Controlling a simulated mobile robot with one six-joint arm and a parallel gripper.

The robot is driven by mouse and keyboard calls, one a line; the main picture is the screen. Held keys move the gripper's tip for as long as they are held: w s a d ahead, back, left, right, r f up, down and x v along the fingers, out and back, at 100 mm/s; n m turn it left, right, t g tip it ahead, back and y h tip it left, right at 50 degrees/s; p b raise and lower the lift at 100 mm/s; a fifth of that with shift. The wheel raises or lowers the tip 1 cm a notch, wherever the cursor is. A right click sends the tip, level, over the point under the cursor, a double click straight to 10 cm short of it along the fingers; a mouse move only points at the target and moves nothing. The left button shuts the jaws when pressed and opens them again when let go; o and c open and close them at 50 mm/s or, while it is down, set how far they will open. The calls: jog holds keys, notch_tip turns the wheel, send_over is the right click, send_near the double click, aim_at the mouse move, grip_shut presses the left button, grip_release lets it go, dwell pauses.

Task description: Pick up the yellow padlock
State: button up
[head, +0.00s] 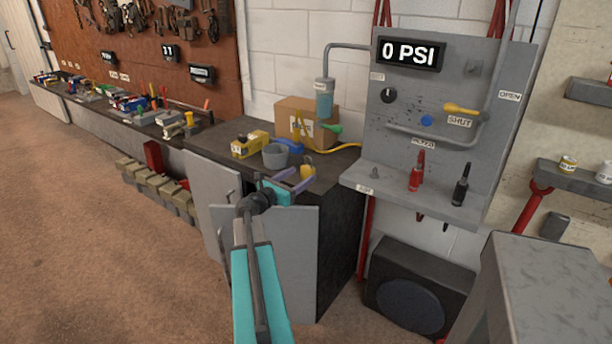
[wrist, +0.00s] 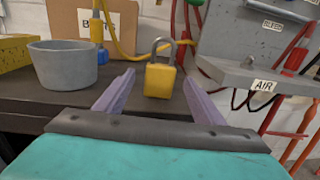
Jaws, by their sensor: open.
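The yellow padlock (wrist: 160,80) stands upright on the dark bench top in the wrist view, its grey shackle on top. It also shows in the head view (head: 306,170), small and close to my gripper. My gripper (wrist: 158,90) is open, with one purple finger on each side of the padlock in the picture. The wrist view does not show clearly how far the padlock lies beyond the fingertips. In the head view my gripper (head: 296,180) is over the front right part of the bench top.
A grey cup (wrist: 62,66) stands left of the padlock. A cardboard box (head: 290,117), a blue item (head: 288,146) and a yellow hose (head: 340,148) lie behind. A grey panel (head: 440,110) with a shelf rises at right. A cabinet door (head: 290,250) hangs below.

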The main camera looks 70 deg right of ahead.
aim_at(305, 171)
jog(key=shift+p+x, duration=0.6)
jog(key=shift+x, duration=1.95)
jog(key=shift+w, duration=0.1)
jog(key=c, duration=1.3)
jog(key=shift+r, duration=0.15)
jog(key=shift+c, duration=0.2)
